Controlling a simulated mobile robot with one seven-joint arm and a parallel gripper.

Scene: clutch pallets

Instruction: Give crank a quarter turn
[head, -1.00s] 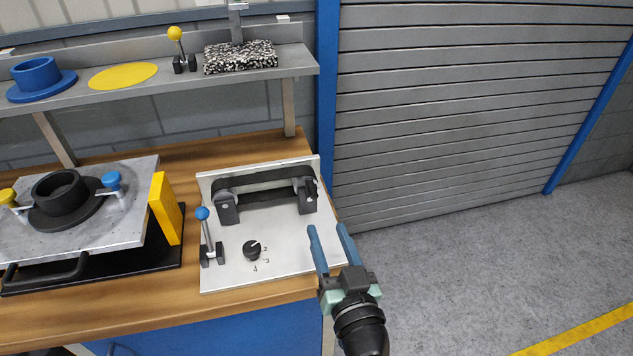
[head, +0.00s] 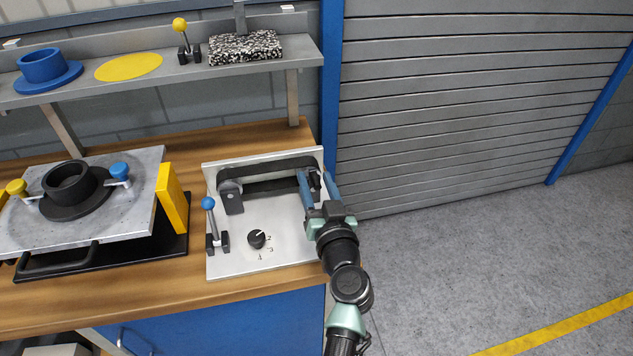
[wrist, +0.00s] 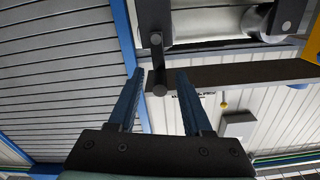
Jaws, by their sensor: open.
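The crank (head: 315,182) is a small dark arm with a round grip at the right roller of the belt unit (head: 265,168) on a pale panel (head: 285,255). My gripper (head: 316,174) is open at that right end, with its blue fingers on either side of the crank. In the wrist view the dark crank (wrist: 157,55) hangs from the roller end, and its round grip appears between the open fingers (wrist: 161,74). I cannot tell whether a finger touches it. My gripper partly hides the crank in the head view.
A yellow block (head: 172,198) and a metal plate with a black flanged ring (head: 70,185) stand farther left. A shelf (head: 120,88) runs above. Open floor (head: 500,240) lies right.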

